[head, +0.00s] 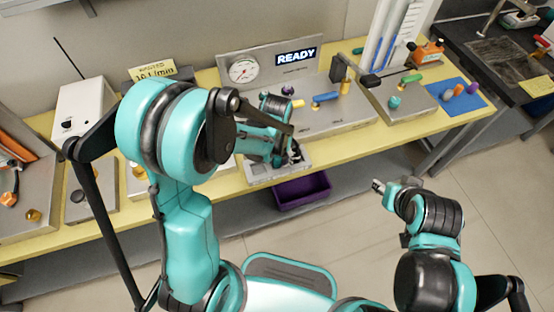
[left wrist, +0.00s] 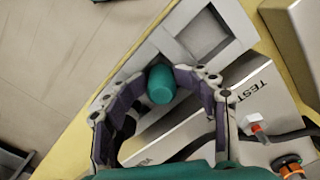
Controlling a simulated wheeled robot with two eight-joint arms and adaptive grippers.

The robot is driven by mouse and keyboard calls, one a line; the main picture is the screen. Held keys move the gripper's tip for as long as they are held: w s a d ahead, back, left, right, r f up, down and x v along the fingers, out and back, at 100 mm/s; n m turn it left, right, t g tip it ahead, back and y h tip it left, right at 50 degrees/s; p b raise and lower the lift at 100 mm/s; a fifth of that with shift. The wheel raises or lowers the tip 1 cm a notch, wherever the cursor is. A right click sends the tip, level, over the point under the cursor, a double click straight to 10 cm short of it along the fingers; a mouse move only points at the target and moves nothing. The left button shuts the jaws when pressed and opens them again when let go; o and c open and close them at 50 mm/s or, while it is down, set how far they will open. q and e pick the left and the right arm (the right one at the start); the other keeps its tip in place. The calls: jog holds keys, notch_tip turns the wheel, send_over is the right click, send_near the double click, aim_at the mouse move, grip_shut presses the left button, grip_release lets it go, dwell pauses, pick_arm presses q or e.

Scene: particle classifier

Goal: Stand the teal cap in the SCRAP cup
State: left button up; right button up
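The teal cap (left wrist: 160,84) is between the fingertips of my left gripper (left wrist: 162,74), and both tips appear to press on its sides. Beyond it in the left wrist view lies a grey tray (left wrist: 180,20) with square compartments. The cap overlaps the tray's near part, and I cannot tell its height above it. In the head view my left gripper (head: 291,152) is over this tray (head: 262,174) at the bench's front edge, and the arm hides the cap. No SCRAP label is readable. My right gripper (head: 378,187) is away from the bench, its fingers too small to judge.
A grey panel (head: 245,97) with a gauge and READY display stands behind the tray. A purple bin (head: 302,193) is below the bench edge. A block (head: 400,112) with coloured pieces, including a teal one (head: 394,102), and a blue mat (head: 462,104) are to the right.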

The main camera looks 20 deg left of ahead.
pick_arm(q)
jog(key=shift+r, duration=0.25)
notch_tip(320, 180, up, 13)
jog(key=p, duration=0.6)
jog(key=s+a+r+t, duration=0.4)
jog(key=s+r+t, duration=0.3)
jog(key=s, duration=0.3)
jog(key=shift+a+r, duration=0.35)
jog(key=shift+r, duration=0.45)
jog(key=shift+b, duration=0.3)
